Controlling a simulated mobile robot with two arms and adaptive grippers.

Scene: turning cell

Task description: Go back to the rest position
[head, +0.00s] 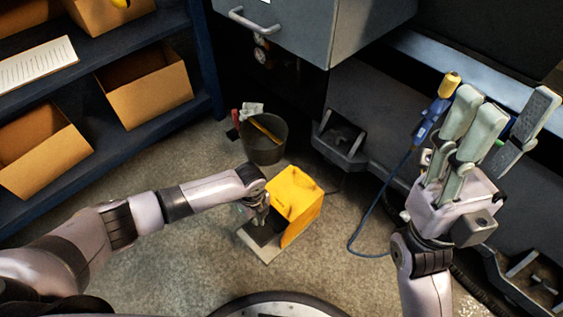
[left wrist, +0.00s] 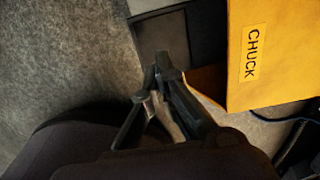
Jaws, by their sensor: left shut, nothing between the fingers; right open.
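My left gripper (head: 262,212) hangs low, pointing down beside a yellow box (head: 297,199) on the floor. In the left wrist view the left gripper's fingers (left wrist: 165,65) are closed together with nothing between them. The yellow box there shows a "CHUCK" label (left wrist: 254,52), and a dark pad (left wrist: 160,38) lies below the fingertips. I cannot tell whether the fingers touch the box. My right gripper (head: 500,115) is raised at the right, fingers pointing up and spread apart, empty.
A blue shelf (head: 205,60) with cardboard boxes (head: 145,85) stands at the left. A dark bin (head: 263,140) holding several items stands behind the yellow box. A grey machine (head: 370,30) fills the back right. A blue tool (head: 432,115) with a cable is behind my right gripper. Floor at the left is clear.

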